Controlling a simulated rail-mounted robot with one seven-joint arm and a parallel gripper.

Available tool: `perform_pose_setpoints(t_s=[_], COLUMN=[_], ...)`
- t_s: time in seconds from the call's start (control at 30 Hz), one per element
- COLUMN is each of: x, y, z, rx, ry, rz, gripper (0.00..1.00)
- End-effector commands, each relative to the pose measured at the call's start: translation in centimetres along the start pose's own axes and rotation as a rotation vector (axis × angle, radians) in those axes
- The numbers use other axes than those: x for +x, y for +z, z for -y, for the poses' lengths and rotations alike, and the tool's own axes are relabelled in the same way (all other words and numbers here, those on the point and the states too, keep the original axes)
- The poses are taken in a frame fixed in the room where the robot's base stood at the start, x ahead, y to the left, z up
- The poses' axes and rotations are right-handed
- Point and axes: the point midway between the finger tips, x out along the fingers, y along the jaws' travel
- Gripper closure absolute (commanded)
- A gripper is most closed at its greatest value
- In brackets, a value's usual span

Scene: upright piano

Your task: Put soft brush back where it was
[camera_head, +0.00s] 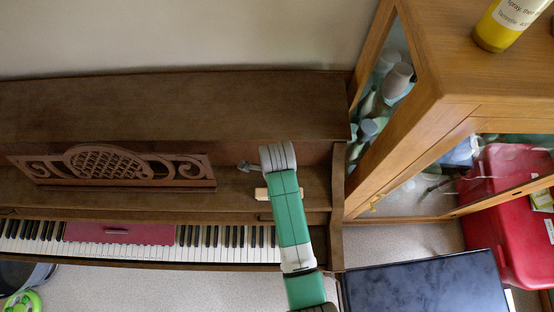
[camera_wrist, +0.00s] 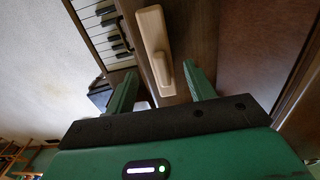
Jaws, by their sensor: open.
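A pale wooden piece, which looks like the soft brush (camera_wrist: 153,35), lies on the brown piano ledge in the wrist view. It is long, with a raised part near its lower end; I cannot make out bristles. In the head view, part of the soft brush (camera_head: 262,194) shows just left of my green arm, above the keys. My gripper (camera_wrist: 160,67) is open. Its green fingers stand apart, with the near end of the brush between or just beyond their tips. Gaps show on both sides. In the head view my arm hides the gripper.
The upright piano (camera_head: 200,100) has a carved music stand (camera_head: 110,165) and a dark red piece (camera_head: 118,233) over its keys. A small grey object (camera_head: 248,167) sits beside my arm. A glass-sided wooden cabinet (camera_head: 440,95) stands close on the right. The ledge left of my arm is mostly clear.

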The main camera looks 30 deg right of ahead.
Motion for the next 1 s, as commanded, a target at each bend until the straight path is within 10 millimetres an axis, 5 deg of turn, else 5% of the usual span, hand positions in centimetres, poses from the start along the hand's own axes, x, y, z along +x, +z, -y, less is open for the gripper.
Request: perform_pose_setpoints(t_s=[0.3,0.77,0.87,1.0], x=[-6.0,-7.4,-12.1,-26.5], y=[0.0,0.4,2.7,8.3], z=[0.1,0.6,4.1,9.3], rx=[0.0,-0.03,-0.224,-0.682], ry=[-0.002,-0.033,-0.246,-0.791], rz=[0.0,0.006,0.03,-0.042], gripper=[0.46,0.46,0.46,0.46])
